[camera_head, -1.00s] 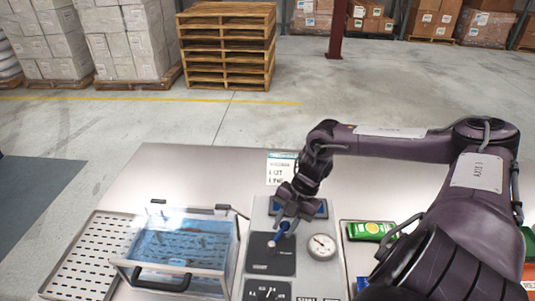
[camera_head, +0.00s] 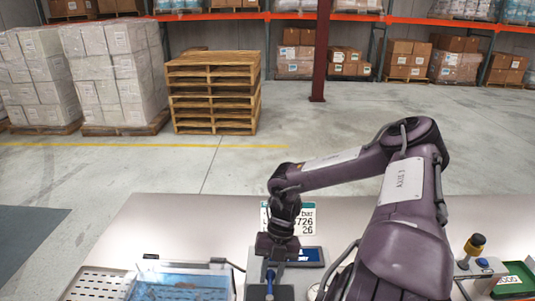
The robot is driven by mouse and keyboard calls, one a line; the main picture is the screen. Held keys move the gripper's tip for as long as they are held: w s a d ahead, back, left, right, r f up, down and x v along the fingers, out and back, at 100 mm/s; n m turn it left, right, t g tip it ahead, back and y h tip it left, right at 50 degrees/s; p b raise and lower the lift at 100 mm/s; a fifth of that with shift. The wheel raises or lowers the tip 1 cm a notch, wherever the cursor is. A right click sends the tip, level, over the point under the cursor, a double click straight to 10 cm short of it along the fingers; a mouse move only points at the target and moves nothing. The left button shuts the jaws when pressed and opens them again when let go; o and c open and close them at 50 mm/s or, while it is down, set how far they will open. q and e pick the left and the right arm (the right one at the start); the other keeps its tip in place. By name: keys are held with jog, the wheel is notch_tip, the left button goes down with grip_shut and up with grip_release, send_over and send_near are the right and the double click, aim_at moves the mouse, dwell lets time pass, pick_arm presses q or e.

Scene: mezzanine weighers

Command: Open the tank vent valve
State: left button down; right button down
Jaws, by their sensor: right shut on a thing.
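My right gripper (camera_head: 269,272) is in the lower middle of the head view, pointing down over the grey control panel (camera_head: 254,272). It is shut on a small blue handle (camera_head: 270,276), which looks like the vent valve's. The fingertips and most of the handle are small and partly hidden, so the handle's exact angle is hard to tell. The clear tank (camera_head: 180,286) with blue contents stands left of the panel, cut off by the bottom edge. My left gripper is not in view.
A blue display (camera_head: 308,257) and a white placard (camera_head: 306,226) stand just behind the gripper. A perforated tray (camera_head: 98,284) lies at left. The table's back strip is clear.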

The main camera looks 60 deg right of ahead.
jog(key=shift+w, duration=0.1)
jog(key=c, duration=1.2)
grip_release()
jog(key=shift+o, duration=0.2)
jog(key=b+v, duration=0.2)
jog(key=v, duration=0.5)
jog(key=shift+d+r, duration=0.15)
jog(key=shift+r, duration=0.2)
